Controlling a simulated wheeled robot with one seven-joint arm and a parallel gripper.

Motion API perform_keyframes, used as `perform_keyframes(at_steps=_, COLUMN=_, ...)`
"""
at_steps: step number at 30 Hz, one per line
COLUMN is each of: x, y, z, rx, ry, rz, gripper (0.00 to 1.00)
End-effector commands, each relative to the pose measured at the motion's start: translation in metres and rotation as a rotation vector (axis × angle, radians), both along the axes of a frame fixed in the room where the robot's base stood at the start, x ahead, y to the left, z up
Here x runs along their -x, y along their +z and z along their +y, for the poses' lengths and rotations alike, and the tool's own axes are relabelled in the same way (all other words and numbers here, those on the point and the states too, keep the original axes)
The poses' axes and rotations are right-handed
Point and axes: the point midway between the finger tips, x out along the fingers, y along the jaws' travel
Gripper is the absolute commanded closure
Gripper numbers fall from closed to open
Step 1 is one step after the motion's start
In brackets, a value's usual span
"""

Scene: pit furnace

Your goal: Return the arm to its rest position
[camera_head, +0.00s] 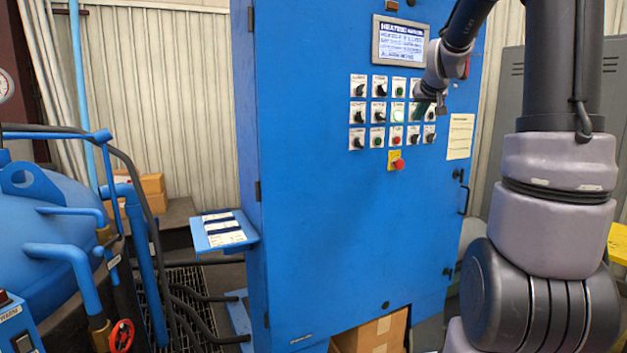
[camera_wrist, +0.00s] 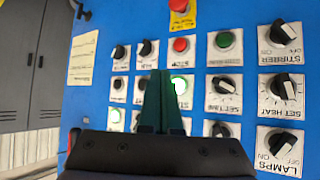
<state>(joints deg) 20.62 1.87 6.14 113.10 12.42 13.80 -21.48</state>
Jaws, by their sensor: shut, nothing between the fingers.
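My gripper (camera_wrist: 161,102) is shut and empty in the wrist view, its two dark green fingers side by side in front of the control panel. In the head view my gripper (camera_head: 432,104) is at the right part of the button rows of the blue cabinet (camera_head: 330,230). My arm comes from the right side and bends over the top of the view. A lit green button (camera_wrist: 181,86) shows just beside the fingertips. Whether the fingertips touch the panel cannot be told. The gripper and wrist hide part of the right panel columns.
The panel has several knobs, a display (camera_head: 400,41) above and a red emergency button (camera_head: 398,164) below. A small blue shelf (camera_head: 222,238) juts out left of the cabinet. A blue furnace vessel (camera_head: 40,235) with pipes stands at left. Grey lockers (camera_head: 510,75) stand behind my arm.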

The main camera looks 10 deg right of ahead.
Motion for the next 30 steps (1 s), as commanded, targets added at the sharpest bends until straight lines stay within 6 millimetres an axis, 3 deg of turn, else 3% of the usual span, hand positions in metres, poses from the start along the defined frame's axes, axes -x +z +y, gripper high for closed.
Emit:
perform_keyframes(at_steps=5, x=0.065, y=0.016, z=0.056, rx=-0.084, ry=0.022, rz=0.041, gripper=1.0)
perform_keyframes(at_steps=8, x=0.119, y=0.018, z=0.092, rx=-0.157, ry=0.027, rz=0.085, gripper=1.0)
perform_keyframes(at_steps=15, x=0.25, y=-0.004, z=0.151, rx=-0.322, ry=0.021, rz=0.206, gripper=1.0)
perform_keyframes(at_steps=18, x=0.291, y=-0.017, z=0.164, rx=-0.375, ry=0.013, rz=0.25, gripper=1.0)
perform_keyframes(at_steps=21, x=0.319, y=-0.028, z=0.172, rx=-0.412, ry=0.007, rz=0.282, gripper=1.0)
perform_keyframes(at_steps=24, x=0.333, y=-0.034, z=0.175, rx=-0.43, ry=0.002, rz=0.3, gripper=1.0)
perform_keyframes(at_steps=30, x=0.338, y=-0.037, z=0.176, rx=-0.438, ry=-0.002, rz=0.31, gripper=1.0)
